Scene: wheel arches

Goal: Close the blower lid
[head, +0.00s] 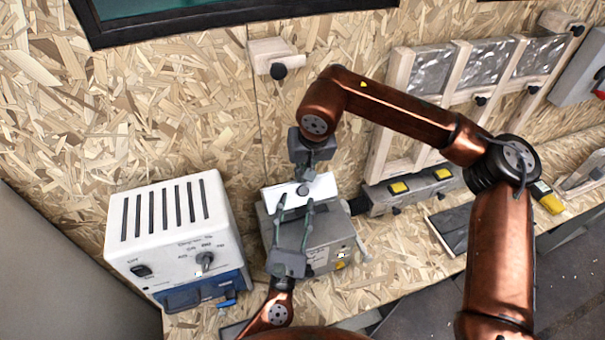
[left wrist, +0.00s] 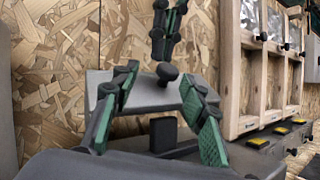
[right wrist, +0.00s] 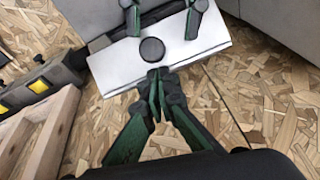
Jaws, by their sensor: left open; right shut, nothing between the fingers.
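The blower is a grey box (head: 335,238) on the wooden bench. Its pale metal lid (head: 326,186) is raised at the back of the box, with a round black knob (head: 303,190). The lid also shows in the left wrist view (left wrist: 150,95) and the right wrist view (right wrist: 205,45). My left gripper (head: 296,203) is open in front of the lid, its fingers on either side of the knob (left wrist: 166,72) and nothing between them. My right gripper (right wrist: 157,75) is shut and empty at the lid's far edge. I cannot tell whether it touches the lid.
A white and blue unit (head: 175,240) with vents and a dial stands left of the blower. A grey strip with yellow switches (head: 398,188) and a wooden frame (head: 385,120) are at the right. The chipboard wall is close behind. A wooden block (head: 272,52) sticks out above.

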